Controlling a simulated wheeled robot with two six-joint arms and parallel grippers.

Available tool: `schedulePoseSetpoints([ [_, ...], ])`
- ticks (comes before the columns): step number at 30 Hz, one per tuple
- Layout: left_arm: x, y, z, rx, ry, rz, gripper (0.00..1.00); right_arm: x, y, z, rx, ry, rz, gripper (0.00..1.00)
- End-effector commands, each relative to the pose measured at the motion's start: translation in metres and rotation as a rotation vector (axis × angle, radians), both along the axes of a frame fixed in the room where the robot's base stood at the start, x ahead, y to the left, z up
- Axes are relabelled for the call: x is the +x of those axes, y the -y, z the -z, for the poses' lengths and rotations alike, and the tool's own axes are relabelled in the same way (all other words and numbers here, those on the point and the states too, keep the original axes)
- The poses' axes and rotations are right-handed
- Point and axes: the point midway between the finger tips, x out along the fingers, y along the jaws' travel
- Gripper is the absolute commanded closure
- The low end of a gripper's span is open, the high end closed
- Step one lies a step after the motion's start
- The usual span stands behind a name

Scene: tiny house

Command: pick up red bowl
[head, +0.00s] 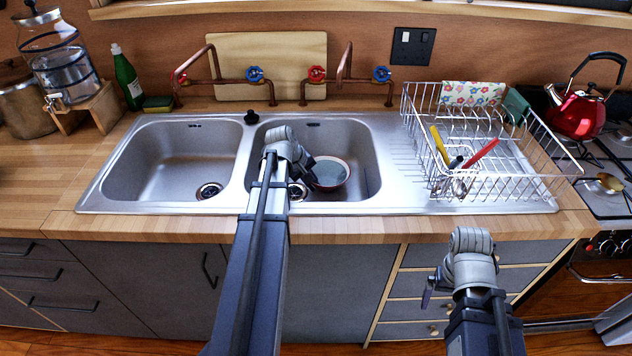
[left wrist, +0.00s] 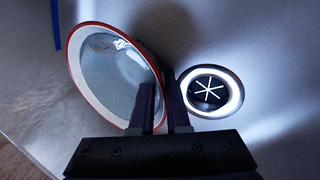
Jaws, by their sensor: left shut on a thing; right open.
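The red bowl (head: 331,172) is in the right-hand basin of the sink, with a red rim and a pale grey-blue inside. My left gripper (head: 305,180) reaches down into that basin at the bowl's left side. In the left wrist view the bowl (left wrist: 112,72) looks tilted, and the fingers of my left gripper (left wrist: 162,112) are shut on its near right wall. Whether the bowl touches the basin floor cannot be told. My right gripper (head: 428,296) is open and empty in front of the drawers, below the counter edge.
The steel sink (head: 168,165) has an empty left basin. The right basin's drain (left wrist: 212,91) lies beside the bowl. A wire dish rack (head: 490,145) with utensils stands to the right. Copper taps (head: 345,75) rise behind. A red kettle (head: 578,110) is at the far right.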

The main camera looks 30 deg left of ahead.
Motion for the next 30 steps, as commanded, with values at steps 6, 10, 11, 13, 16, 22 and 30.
schedulePoseSetpoints([
  [6,-0.002,-0.001,-0.003,0.003,-0.007,0.000,1.00,0.000,0.000,-0.004,0.000,0.000,0.000,0.01],
  [10,-0.002,-0.001,-0.007,0.004,-0.007,0.000,1.00,0.000,0.000,-0.008,0.000,0.000,0.000,0.01],
  [11,-0.002,-0.001,-0.008,0.004,-0.007,0.000,1.00,0.000,0.000,-0.009,0.000,0.000,0.000,0.01],
  [13,-0.002,-0.001,-0.011,0.004,-0.006,0.000,1.00,0.000,0.000,-0.012,0.000,0.000,0.000,0.01],
  [16,-0.001,-0.001,-0.017,0.003,-0.004,0.000,1.00,0.000,0.000,-0.017,0.000,0.000,0.000,0.01],
  [22,-0.001,-0.001,-0.031,0.002,-0.001,0.000,1.00,0.000,0.000,-0.031,0.000,0.000,0.000,0.01],
  [30,0.000,0.000,-0.053,0.001,-0.001,0.000,1.00,0.000,0.000,-0.053,0.000,0.000,0.001,0.01],
])
